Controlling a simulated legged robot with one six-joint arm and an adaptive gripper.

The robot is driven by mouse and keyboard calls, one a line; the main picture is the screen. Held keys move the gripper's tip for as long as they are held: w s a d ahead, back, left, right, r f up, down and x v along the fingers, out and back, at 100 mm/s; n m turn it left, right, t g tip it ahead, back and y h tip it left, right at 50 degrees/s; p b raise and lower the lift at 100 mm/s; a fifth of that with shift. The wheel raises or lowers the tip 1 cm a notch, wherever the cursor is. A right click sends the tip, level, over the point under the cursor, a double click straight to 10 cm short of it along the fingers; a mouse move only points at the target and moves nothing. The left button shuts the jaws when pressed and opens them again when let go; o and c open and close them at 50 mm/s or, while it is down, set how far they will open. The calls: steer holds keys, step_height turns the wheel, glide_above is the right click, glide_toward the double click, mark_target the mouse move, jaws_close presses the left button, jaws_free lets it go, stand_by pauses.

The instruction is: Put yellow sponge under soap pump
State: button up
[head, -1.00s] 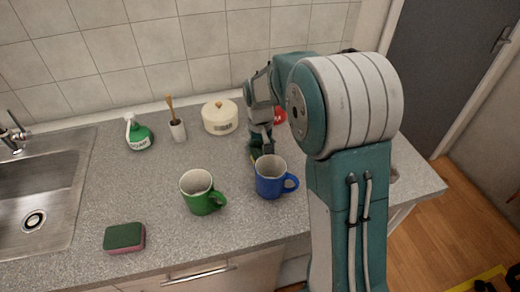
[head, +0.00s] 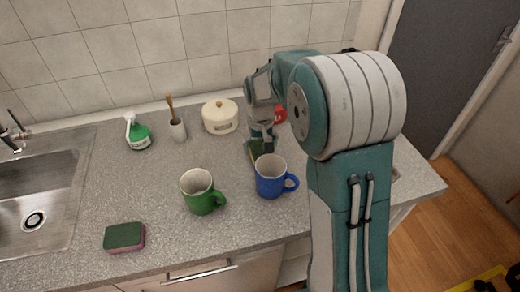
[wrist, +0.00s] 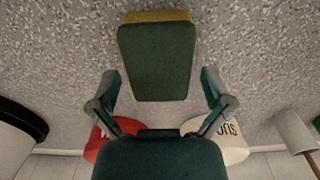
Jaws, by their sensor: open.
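The yellow sponge with a dark green top (wrist: 157,60) lies on the counter, directly ahead of my gripper in the wrist view. In the head view the sponge (head: 256,149) is partly hidden behind the blue mug and my gripper (head: 262,141). My gripper is open and empty, its fingers spread to either side of the sponge's near end in the wrist view. I cannot tell its exact height above the counter. The soap pump (head: 138,137), a green bottle with a white head and label, stands upright at the back left by the sink.
A blue mug (head: 270,179) and a green mug (head: 201,194) stand in front. A pink sponge with a green top (head: 124,237) lies front left. A brush holder (head: 178,131), a white lidded pot (head: 220,118) and a red object (head: 280,115) stand behind. The left-middle counter is clear.

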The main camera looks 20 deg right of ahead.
step_height(320, 180, up, 11)
steer(key=s+r+t, duration=0.3)
steer(key=s+r, duration=0.3)
steer(key=s, duration=0.6)
steer(key=s+f+t, duration=0.2)
steer(key=s+t, duration=0.1)
steer(key=s, duration=1.1)
steer(key=g, duration=0.6)
glide_above(257, 140)
steer(key=w, duration=0.1)
step_height(257, 140, down, 6)
step_height(257, 140, down, 5)
steer(key=shift+f, duration=0.15)
steer(key=f, duration=0.3)
steer(key=s+f, duration=0.1)
steer(key=f, duration=0.1)
steer(key=shift+f, duration=0.15)
